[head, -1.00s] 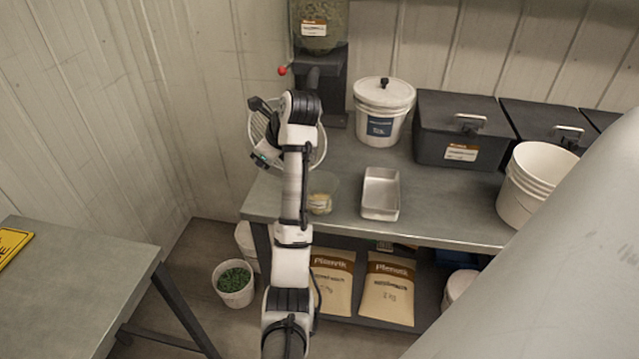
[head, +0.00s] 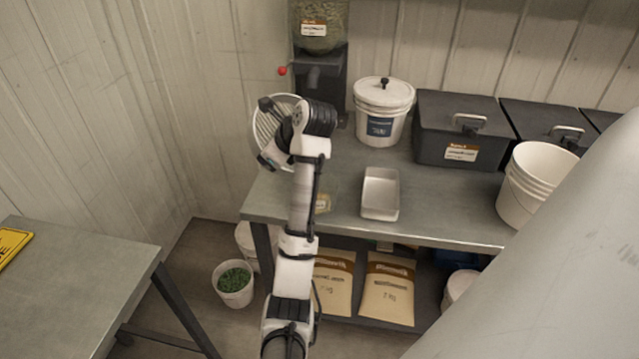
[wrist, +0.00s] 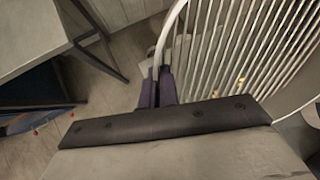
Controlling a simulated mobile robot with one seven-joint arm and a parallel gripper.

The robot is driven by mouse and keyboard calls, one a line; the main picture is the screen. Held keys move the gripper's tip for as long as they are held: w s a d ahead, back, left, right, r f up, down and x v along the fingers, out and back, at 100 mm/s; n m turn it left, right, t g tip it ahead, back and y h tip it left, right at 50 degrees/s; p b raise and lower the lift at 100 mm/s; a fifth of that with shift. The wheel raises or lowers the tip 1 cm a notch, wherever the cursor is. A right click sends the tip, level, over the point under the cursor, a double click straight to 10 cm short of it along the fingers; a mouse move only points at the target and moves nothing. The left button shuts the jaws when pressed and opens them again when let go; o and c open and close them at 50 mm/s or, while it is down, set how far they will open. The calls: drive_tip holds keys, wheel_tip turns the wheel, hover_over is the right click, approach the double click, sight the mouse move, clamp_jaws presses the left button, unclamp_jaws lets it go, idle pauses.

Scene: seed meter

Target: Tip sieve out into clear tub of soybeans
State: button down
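The sieve (head: 265,125), a round pale rim with parallel bars, is at the left back end of the bench in the head view, steeply tilted beside my wrist. In the wrist view the sieve (wrist: 235,45) fills the upper right. A few small yellowish bits show at its bars. My gripper (wrist: 158,85) is shut on the sieve's rim. The clear tub (head: 323,202) stands at the bench's front left, partly hidden behind my arm. Pale yellowish contents show in it only in part. The sieve is above and behind the tub.
A metal tray (head: 380,194) lies right of the tub. A lidded white bucket (head: 382,112) and a dark dispenser (head: 320,85) with a red knob stand at the back. Dark bins (head: 460,130) and an open white bucket (head: 535,185) are to the right.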

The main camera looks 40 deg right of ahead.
drive_tip(key=shift+s+r+t, duration=0.2)
drive_tip(key=shift+s+t, duration=0.05)
drive_tip(key=shift+t, duration=0.05)
drive_tip(key=shift+s+d+f+t, duration=0.15)
drive_tip(key=shift+s+f+t, duration=0.25)
drive_tip(key=shift+t, duration=0.4)
idle(0.3)
drive_tip(key=shift+s+d+r+t+y, duration=0.15)
drive_tip(key=shift+s+r+t+y, duration=0.35)
drive_tip(key=shift+t, duration=0.4)
drive_tip(key=shift+s+d+r+t+b, duration=0.15)
drive_tip(key=shift+s+t+b, duration=0.65)
drive_tip(key=shift+b, duration=1.5)
drive_tip(key=shift+s+f+t+y+b, duration=0.3)
drive_tip(key=shift+s+f+t+b, duration=0.25)
drive_tip(key=shift+t, duration=0.25)
drive_tip(key=shift+s+d+r+t+b, duration=0.15)
drive_tip(key=shift+s+t+b, duration=0.15)
drive_tip(key=shift+t, duration=0.15)
drive_tip(key=shift+s+d+r+t+b, duration=0.15)
drive_tip(key=shift+s+t, duration=0.15)
drive_tip(key=shift+t, duration=0.15)
drive_tip(key=shift+s+f+t+y+b, duration=0.3)
drive_tip(key=shift+s+f+t+b, duration=0.45)
drive_tip(key=shift+b, duration=0.5)
drive_tip(key=shift+s+d+f+t+b, duration=0.2)
drive_tip(key=shift+s+t+b, duration=0.3)
drive_tip(key=shift+t+b, duration=0.5)
